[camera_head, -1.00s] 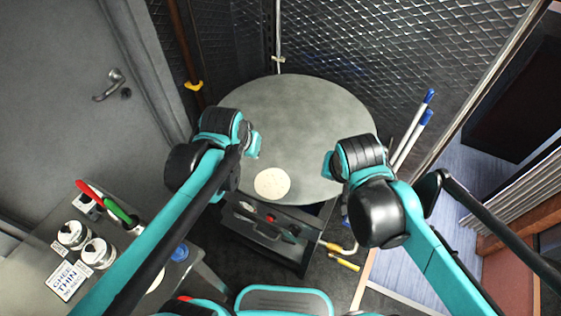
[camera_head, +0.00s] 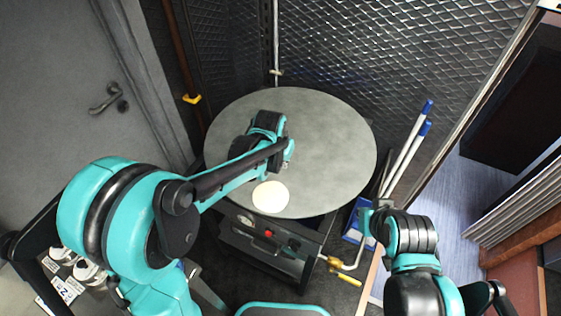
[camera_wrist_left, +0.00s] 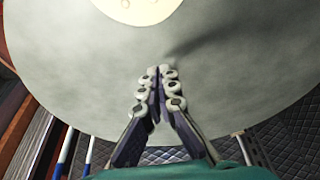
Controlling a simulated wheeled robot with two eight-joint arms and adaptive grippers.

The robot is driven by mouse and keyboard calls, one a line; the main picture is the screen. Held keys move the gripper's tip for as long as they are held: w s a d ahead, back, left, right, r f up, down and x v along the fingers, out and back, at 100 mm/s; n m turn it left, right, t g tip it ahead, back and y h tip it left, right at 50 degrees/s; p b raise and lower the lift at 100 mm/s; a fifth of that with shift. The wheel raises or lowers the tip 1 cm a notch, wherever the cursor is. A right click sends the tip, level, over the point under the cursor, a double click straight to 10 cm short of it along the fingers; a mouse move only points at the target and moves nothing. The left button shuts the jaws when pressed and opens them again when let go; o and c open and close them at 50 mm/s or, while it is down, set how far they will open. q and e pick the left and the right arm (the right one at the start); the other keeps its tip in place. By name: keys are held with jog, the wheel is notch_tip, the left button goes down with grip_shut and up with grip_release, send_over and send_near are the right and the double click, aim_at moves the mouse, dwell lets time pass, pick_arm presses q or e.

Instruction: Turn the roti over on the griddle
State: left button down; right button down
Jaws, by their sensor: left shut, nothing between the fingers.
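The roti (camera_head: 270,196) is a pale round disc lying flat on the near part of the round grey griddle (camera_head: 335,150). The roti (camera_wrist_left: 138,6) also shows at the top of the left wrist view, cut off by the frame, with a few faint bumps. My left gripper (camera_head: 289,157) is over the griddle, beyond the roti in the head view. In the left wrist view its fingers (camera_wrist_left: 160,72) are shut together, empty and apart from the roti. My right gripper (camera_head: 367,224) is off the griddle's near right edge; its fingers are not clear.
Below the griddle's near edge is a dark burner box (camera_head: 265,245) with a yellow-handled gas valve (camera_head: 345,278). White poles with blue ends (camera_head: 408,150) lean at the right. Mesh walls stand behind, and a grey door (camera_head: 60,60) is at the left.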

aim_at(284, 171)
pick_arm(q)
jog(key=b+x, duration=0.1)
jog(key=x, duration=0.3)
jog(key=shift+f, duration=0.1)
jog(key=s, duration=0.1)
jog(key=s+a, duration=0.1)
jog(key=s, duration=0.1)
jog(key=shift+s+b, duration=0.1)
jog(key=shift+b, duration=0.3)
jog(key=shift+s+a+r, duration=0.1)
jog(key=shift+s+r, duration=0.15)
jog(key=shift+s, duration=0.05)
jog(key=s, duration=0.2)
jog(key=s+a, duration=0.1)
jog(key=shift+s+a, duration=0.2)
jog(key=shift+s, duration=0.2)
jog(key=shift+w, duration=0.1)
jog(key=shift+d, duration=0.1)
